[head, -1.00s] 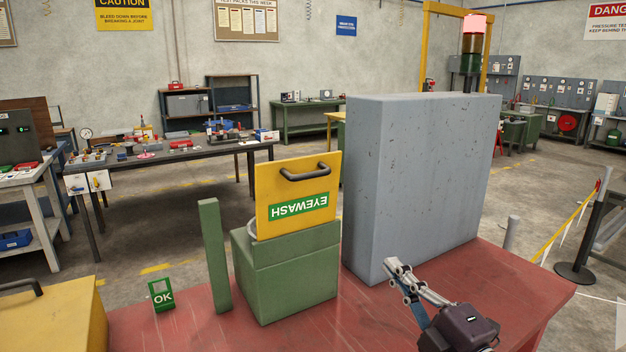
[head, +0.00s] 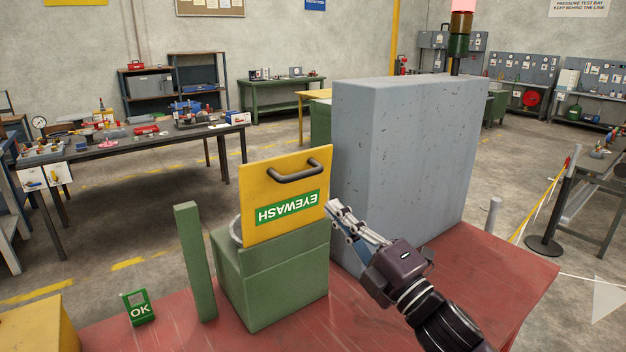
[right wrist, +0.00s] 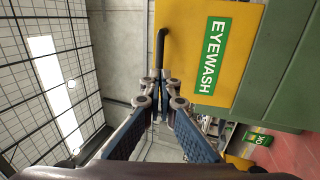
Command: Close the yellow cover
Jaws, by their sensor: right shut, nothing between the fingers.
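The yellow cover (head: 284,190) stands upright, open, at the top of a green box (head: 275,280). It bears a dark handle (head: 296,172) and a green EYEWASH label that reads upside down. A pale round rim shows partly behind the cover's lower left edge. My right gripper (head: 333,207) is shut and empty, close to the cover's right edge in the head view; I cannot tell if it touches. In the right wrist view the shut fingertips (right wrist: 159,76) appear beside the cover (right wrist: 208,50), near its handle (right wrist: 161,45). My left gripper is not in view.
A tall grey block (head: 400,165) stands right of the green box, close to my right gripper. A green post (head: 194,262) and a green OK sign (head: 138,308) stand to the left on the red table (head: 490,275). A yellow box (head: 40,330) is at lower left.

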